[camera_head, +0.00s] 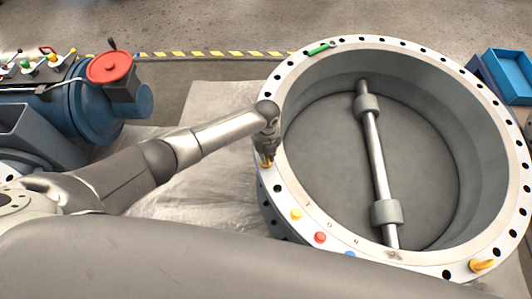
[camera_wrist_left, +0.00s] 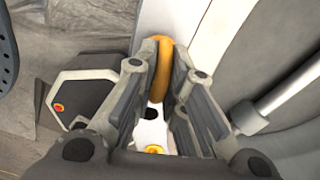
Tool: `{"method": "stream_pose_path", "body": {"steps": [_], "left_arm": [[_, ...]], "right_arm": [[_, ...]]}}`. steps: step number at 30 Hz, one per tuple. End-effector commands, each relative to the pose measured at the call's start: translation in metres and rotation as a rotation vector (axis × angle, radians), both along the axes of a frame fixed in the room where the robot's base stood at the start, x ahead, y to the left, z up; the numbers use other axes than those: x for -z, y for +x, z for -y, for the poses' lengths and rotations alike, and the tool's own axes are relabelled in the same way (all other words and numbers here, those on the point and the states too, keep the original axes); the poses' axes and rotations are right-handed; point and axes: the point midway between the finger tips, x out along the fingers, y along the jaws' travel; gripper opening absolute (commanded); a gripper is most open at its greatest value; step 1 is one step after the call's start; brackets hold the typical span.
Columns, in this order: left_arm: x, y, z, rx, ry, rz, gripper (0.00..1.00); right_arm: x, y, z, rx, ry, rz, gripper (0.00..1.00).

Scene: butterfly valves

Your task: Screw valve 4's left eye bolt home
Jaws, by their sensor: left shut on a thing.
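The large round grey valve (camera_head: 385,150) has a white flange (camera_head: 285,195) with a ring of dark holes. The orange-yellow left eye bolt (camera_head: 266,163) is at the flange's left edge, mostly covered by my left gripper (camera_head: 267,150). In the left wrist view, the eye bolt's ring (camera_wrist_left: 169,70) stands up between the two fingers of my left gripper (camera_wrist_left: 176,62), which is shut on it. The bolt's shank and its seating are hidden. A second eye bolt (camera_head: 482,265) stands at the flange's lower right. My right gripper is not in view.
Yellow (camera_head: 295,214), red (camera_head: 320,237) and blue (camera_head: 350,254) round caps sit on the near flange. A green item (camera_head: 320,48) lies on the far flange. A red handwheel (camera_head: 110,67) on blue equipment is at left. A blue bin (camera_head: 510,75) is at right.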

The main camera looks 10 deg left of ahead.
Motion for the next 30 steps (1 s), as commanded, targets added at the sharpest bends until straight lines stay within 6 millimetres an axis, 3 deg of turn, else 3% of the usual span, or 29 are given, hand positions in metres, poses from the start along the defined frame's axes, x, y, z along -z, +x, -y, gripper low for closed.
{"method": "stream_pose_path", "body": {"steps": [17,18,23,30], "left_arm": [[-0.0013,0.0011,0.0004,0.037,-0.001,0.002,0.0],[-0.0013,0.0012,0.0004,0.037,-0.001,0.002,0.13],[-0.001,0.0008,0.0003,0.036,0.0,0.001,0.33],[-0.0004,0.0004,0.0002,0.036,0.0,0.001,0.33]], "right_arm": [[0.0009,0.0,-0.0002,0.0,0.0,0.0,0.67],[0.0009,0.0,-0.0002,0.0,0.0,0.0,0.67],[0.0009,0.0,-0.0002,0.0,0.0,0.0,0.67],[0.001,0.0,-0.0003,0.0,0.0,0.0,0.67]]}}
